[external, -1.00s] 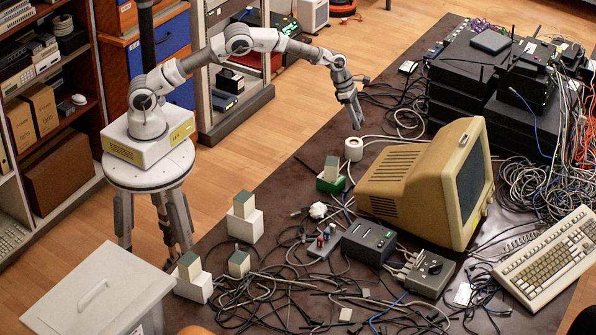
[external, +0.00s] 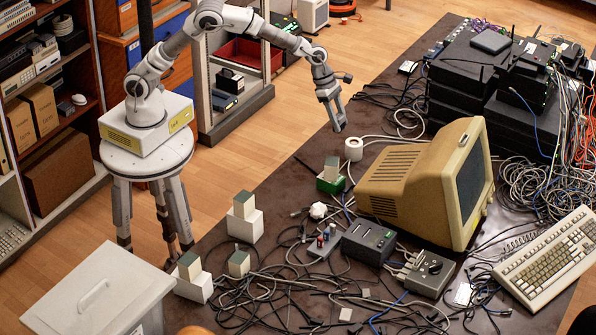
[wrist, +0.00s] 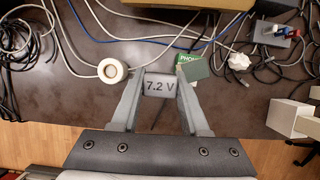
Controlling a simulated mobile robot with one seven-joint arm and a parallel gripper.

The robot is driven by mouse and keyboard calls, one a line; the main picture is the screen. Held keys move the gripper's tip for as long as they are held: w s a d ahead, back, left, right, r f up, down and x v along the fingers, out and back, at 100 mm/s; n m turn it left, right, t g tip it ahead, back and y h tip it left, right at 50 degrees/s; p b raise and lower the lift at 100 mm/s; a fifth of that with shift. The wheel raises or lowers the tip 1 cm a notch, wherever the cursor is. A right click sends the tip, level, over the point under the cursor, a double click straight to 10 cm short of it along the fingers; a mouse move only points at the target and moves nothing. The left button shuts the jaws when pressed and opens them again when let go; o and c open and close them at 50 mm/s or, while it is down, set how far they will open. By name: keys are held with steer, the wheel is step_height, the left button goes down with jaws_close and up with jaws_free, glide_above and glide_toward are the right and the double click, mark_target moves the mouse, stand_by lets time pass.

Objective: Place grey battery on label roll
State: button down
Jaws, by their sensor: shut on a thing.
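My gripper (wrist: 159,86) is shut on a grey battery (wrist: 159,85) marked "7.2 V", seen between the two fingers in the wrist view. In the external view my gripper (external: 338,122) hangs above the far-left edge of the dark table; the battery is hard to make out there. The label roll (external: 353,149), a white ring with a hole in its middle, lies on the table just right of and below my gripper. In the wrist view the label roll (wrist: 112,71) is left of the battery and apart from it, with its top bare.
A green box (external: 329,185) with a grey-green block (external: 332,167) on it stands close to the roll. A beige monitor (external: 430,185) stands to the right. Cables run around the roll. White boxes with blocks stand nearer the front left.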

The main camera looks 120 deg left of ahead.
steer(key=a+f, duration=0.2)
steer(key=a, duration=0.1)
steer(key=a+f+b, duration=0.1)
steer(key=a+f, duration=0.1)
steer(key=a, duration=0.2)
steer(key=a+f, duration=0.2)
steer(key=a, duration=0.2)
steer(key=shift+f, duration=0.4)
steer(key=shift+d+f+b, duration=0.1)
steer(key=shift+f+b, duration=0.35)
steer(key=shift+f, duration=1.4)
steer(key=shift+f, duration=0.2)
steer(key=shift+c, duration=2)
jaws_free()
steer(key=shift+r, duration=0.1)
steer(key=shift+r, duration=0.3)
steer(key=p+v, duration=0.1)
steer(key=v, duration=1)
steer(key=shift+s+r, duration=0.2)
steer(key=shift+r, duration=0.05)
steer(key=shift+r, duration=0.1)
